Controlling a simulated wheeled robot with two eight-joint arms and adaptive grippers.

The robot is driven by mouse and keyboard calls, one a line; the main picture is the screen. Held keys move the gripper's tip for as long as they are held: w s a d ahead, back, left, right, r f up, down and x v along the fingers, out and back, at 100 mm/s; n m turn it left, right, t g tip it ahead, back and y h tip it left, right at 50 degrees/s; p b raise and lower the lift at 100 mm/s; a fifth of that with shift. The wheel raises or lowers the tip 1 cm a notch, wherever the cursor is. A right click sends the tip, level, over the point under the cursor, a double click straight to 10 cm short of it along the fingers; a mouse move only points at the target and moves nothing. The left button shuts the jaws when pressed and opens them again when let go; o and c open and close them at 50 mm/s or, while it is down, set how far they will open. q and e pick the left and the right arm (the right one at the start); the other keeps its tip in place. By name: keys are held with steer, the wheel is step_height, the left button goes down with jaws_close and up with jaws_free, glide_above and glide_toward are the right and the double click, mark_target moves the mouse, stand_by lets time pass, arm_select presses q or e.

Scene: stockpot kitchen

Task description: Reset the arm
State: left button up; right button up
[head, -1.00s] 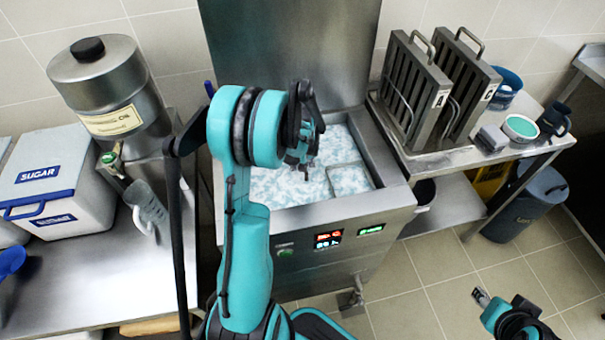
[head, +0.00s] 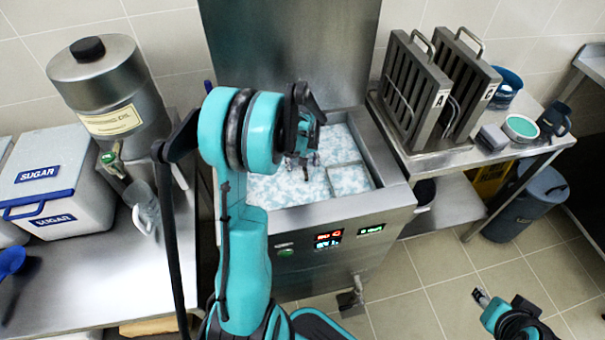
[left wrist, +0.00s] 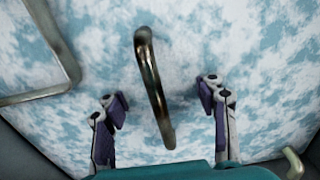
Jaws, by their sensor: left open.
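My left arm reaches from the bottom of the head view up over a steel vat (head: 352,208) of white and blue mottled contents. My left gripper (head: 304,160) hangs over the vat, partly hidden behind its own arm. In the left wrist view, the gripper (left wrist: 160,92) has its two fingers spread wide. A curved metal handle (left wrist: 153,85) shows between them, with clear space on both sides, so the gripper is open and empty. My right gripper (head: 482,297) shows small at the lower right, over the floor; its jaws are too small to read.
Two upright slatted metal racks (head: 415,88) stand on the right steel table with a teal-topped tub (head: 520,127). A sugar bin (head: 55,180) and a steel canister (head: 108,88) are at left. A metal frame (left wrist: 55,60) lies in the vat. Open floor is at right.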

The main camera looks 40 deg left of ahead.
arm_select(q)
step_height(320, 180, up, 10)
steer(key=shift+f, duration=0.2)
steer(key=shift+d+r, duration=0.1)
steer(key=shift+d, duration=0.15)
steer(key=s+d+r+m+t, duration=0.2)
steer(key=s+d+m, duration=0.3)
steer(key=d, duration=0.6)
steer(key=s+d+r+m+t, duration=0.3)
steer(key=s+d+m+t, duration=0.2)
steer(key=d, duration=0.5)
steer(key=shift+s+d+r, duration=0.15)
steer(key=shift+s+d, duration=0.2)
steer(key=shift+s, duration=0.75)
steer(key=shift+a, duration=0.1)
